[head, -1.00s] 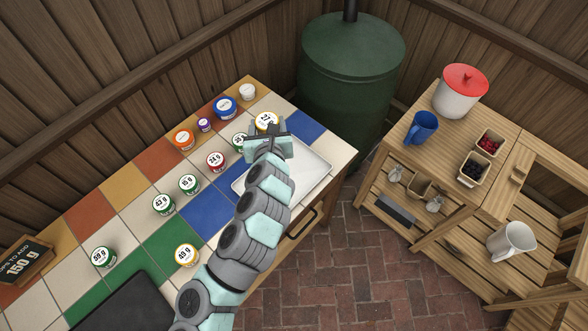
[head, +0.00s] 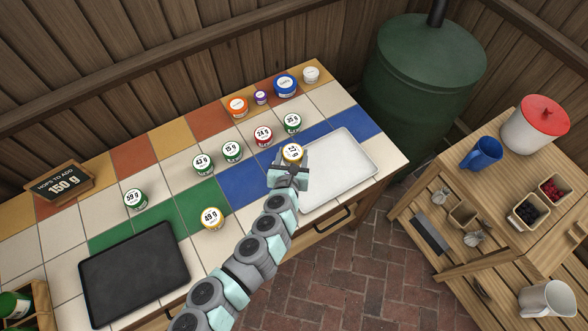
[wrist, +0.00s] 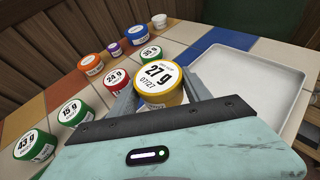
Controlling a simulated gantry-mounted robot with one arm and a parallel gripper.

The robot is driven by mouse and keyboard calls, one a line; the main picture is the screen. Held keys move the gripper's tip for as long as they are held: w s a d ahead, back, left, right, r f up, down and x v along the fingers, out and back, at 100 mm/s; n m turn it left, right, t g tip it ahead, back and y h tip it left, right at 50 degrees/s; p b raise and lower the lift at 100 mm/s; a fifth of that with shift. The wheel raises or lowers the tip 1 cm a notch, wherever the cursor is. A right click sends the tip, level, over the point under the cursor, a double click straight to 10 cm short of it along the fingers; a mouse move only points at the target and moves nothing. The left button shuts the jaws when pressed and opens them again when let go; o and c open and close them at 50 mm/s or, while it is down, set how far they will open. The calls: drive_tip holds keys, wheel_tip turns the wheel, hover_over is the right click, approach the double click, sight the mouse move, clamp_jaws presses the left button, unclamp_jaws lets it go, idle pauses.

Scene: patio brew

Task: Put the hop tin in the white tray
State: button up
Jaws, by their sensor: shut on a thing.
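My gripper (head: 291,164) is shut on the yellow-banded hop tin labelled 27 g (head: 292,153). In the wrist view this tin (wrist: 158,82) is upright between the fingers. The white tray (head: 345,160) lies on the tiled counter, empty where it shows; the gripper is at its left edge. In the wrist view the tray (wrist: 245,85) is to the right of the held tin. I cannot tell how high the tin is held. Another yellow-banded tin, 49 g (head: 212,218), stands on the counter by the black tray.
Green tins marked 35 g (head: 292,123), 15 g (head: 232,152), 43 g (head: 203,164) and 59 g (head: 135,199) and a red 24 g tin (head: 263,136) stand nearby. A black tray (head: 135,272) lies at left. A sign (head: 63,184) reads 150 g.

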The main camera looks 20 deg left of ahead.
drive_tip(key=shift+d+f+b, duration=0.1)
drive_tip(key=shift+f+b, duration=0.6)
drive_tip(key=shift+f, duration=2.6)
drive_tip(key=shift+f, duration=0.1)
drive_tip(key=shift+f, duration=0.2)
drive_tip(key=o, duration=1.3)
drive_tip(key=shift+r, duration=0.1)
drive_tip(key=shift+o, duration=0.2)
